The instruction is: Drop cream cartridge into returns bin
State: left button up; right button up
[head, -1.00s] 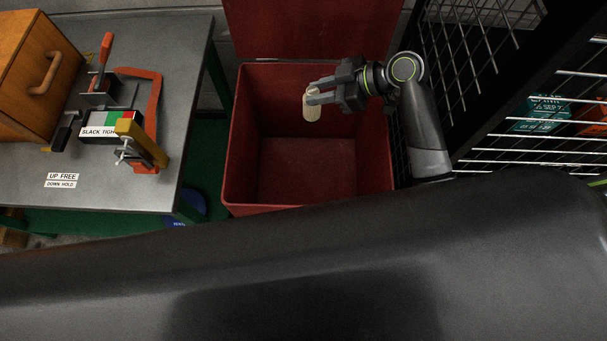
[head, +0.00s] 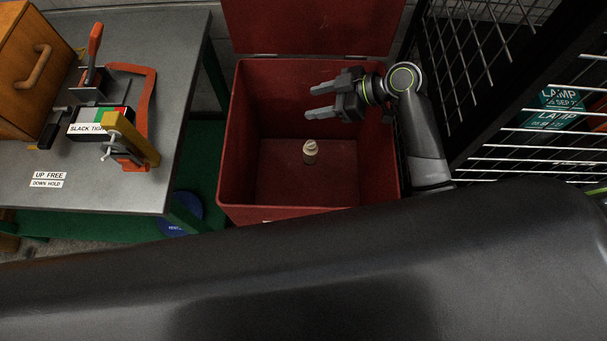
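The cream cartridge (head: 310,152) is inside the red returns bin (head: 228,178), apart from any gripper. It looks upright, low in the bin near the middle; whether it rests on the floor or is still falling I cannot tell. The bin's lid (head: 312,28) stands open at the back. My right gripper (head: 318,102) is over the bin, its fingers pointing left. They are spread apart with nothing between them, above the cartridge in the picture. My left gripper is not in view.
A grey-topped table (head: 120,190) on the left bears a wooden box (head: 25,75) and an orange and yellow clamp fixture (head: 135,140). A black wire-mesh cage (head: 470,60) stands close on the right of the bin. My own dark body fills the bottom.

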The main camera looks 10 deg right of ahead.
notch_tip(320, 180, up, 10)
dwell(0.7)
dwell(0.4)
